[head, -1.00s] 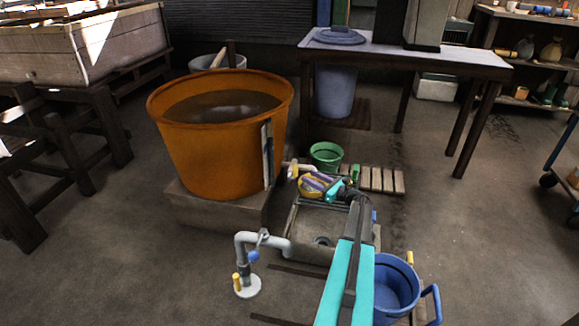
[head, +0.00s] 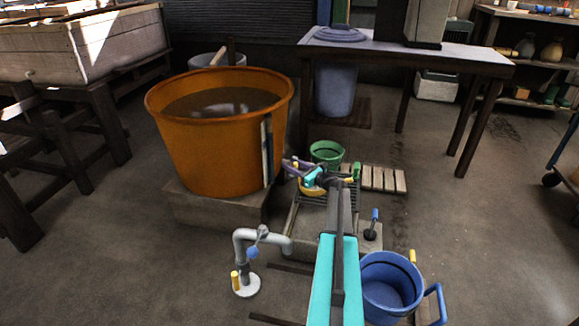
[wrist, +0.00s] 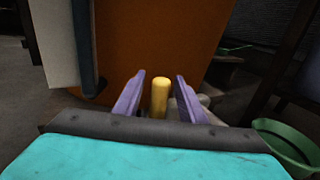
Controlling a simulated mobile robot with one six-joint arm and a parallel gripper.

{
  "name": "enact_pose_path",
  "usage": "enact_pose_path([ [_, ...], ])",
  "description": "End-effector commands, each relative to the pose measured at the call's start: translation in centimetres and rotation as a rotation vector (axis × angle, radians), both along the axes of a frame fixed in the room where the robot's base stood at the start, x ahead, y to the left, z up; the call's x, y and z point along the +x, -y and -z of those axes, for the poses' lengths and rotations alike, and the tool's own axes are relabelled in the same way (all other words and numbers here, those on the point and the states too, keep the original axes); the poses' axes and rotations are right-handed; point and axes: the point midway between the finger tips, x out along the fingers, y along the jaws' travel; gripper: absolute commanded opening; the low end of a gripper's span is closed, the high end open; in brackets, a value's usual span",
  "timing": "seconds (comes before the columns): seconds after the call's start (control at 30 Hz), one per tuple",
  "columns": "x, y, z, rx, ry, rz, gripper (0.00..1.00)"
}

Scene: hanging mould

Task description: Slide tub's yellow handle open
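The tub (head: 215,150) is a large orange vessel with dark liquid in it, standing on a stone block; its orange wall (wrist: 150,40) fills the upper wrist view. The yellow handle (wrist: 159,97) is a short upright rounded peg, low in front of that wall. My gripper (wrist: 160,90) is open, its two purple fingers to the left and right of the handle, with a visible gap on each side. In the head view my gripper (head: 289,167) is at the tub's lower right side, and it hides the handle there.
A green bucket (head: 326,152) stands just right of my gripper. A grey standpipe (head: 243,260) with a blue knob is in front, and a blue bucket (head: 388,285) is to the right. The table (head: 440,62) is behind; open floor lies at right.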

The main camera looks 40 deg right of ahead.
Motion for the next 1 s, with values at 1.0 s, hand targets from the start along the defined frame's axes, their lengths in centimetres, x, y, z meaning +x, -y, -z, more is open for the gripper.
enact_pose_path([
  [1.0,2.1,-0.1,0.0,0.001,0.0,0.002,0.0],
])
